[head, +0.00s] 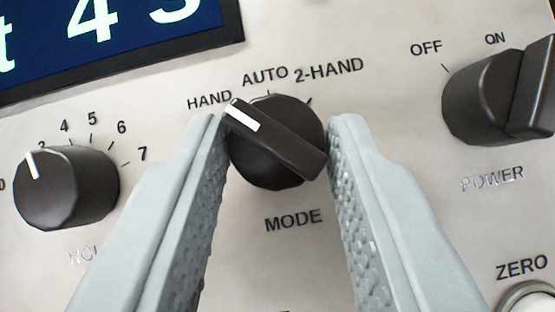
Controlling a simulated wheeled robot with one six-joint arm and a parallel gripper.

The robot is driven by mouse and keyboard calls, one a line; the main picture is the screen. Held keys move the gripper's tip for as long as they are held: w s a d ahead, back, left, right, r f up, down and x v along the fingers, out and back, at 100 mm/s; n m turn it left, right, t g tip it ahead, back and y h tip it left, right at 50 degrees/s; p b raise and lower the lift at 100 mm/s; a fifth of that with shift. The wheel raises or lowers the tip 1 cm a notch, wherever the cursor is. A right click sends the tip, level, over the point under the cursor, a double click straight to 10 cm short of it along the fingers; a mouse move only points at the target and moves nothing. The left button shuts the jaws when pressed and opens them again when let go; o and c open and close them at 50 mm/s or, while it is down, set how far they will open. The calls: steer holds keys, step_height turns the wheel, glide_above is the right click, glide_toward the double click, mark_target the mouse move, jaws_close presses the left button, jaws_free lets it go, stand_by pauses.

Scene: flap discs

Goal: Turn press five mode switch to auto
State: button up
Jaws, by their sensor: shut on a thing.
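The mode switch (272,145) is a black rotary knob with a raised bar and a white pointer mark, on a pale panel. MODE is printed below it, and HAND, AUTO and 2-HAND above. The white mark sits at the upper left, toward HAND; AUTO is at the top. My gripper (279,142) has its two grey textured fingers on either side of the knob, shut on it. The left fingertip is by the pointer end, the right one by the bar's lower right end.
A numbered black dial (65,187) is at the left, partly hidden lettering below it. A black power switch (497,95) marked OFF and ON is at the right. A blue display (110,40) fills the top left. A round button (527,300) under ZERO is at bottom right.

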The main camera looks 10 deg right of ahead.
steer(key=shift+a+m+g+h, duration=0.15)
steer(key=shift+m+g+h, duration=0.15)
steer(key=shift+m+h, duration=0.5)
steer(key=m, duration=0.2)
steer(key=m+g+h, duration=0.1)
steer(key=shift+w+a+m+g, duration=0.15)
steer(key=shift+m+g, duration=0.15)
steer(key=shift+m, duration=0.1)
steer(key=shift+w+a+r+m+g+h, duration=0.1)
steer(key=shift+m+g+h, duration=0.7)
steer(key=shift+m, duration=0.75)
steer(key=shift+w+a+r+m+g+h, duration=0.1)
steer(key=shift+m+g+h, duration=0.5)
steer(key=shift+m+g, duration=0.7)
steer(key=shift+m, duration=0.45)
steer(key=shift+s, duration=0.1)
steer(key=o, duration=0.9)
steer(key=shift+d, duration=0.1)
steer(key=shift+o, duration=0.2)
